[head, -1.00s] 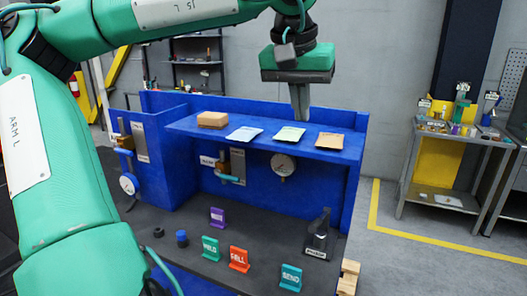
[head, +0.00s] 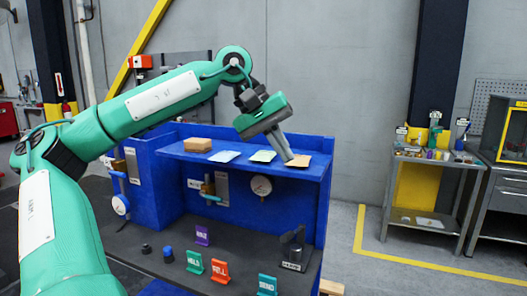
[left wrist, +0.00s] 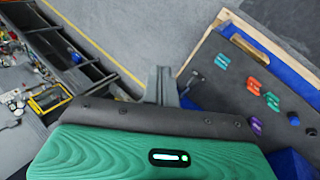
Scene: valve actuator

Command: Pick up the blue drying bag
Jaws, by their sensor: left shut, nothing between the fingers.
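A light blue packet (head: 224,156), which looks like the blue drying bag, lies flat on the blue shelf (head: 318,172) of the workstation. A pale green packet (head: 263,156) lies to its right, then a brown packet (head: 299,161). My left gripper (head: 292,160) is shut and empty. It is tilted, its tips pointing down and right, and it overlaps the gap between the green and brown packets in the picture. I cannot tell if it touches them. In the left wrist view its fingers (left wrist: 162,84) point outward, and no packet shows there. My right gripper is not in view.
A brown box (head: 197,145) sits at the shelf's left end. Below stand a gauge (head: 261,186) and several coloured signs, including a red one (head: 220,271). A metal bench (head: 436,160) stands at the right, with open floor between.

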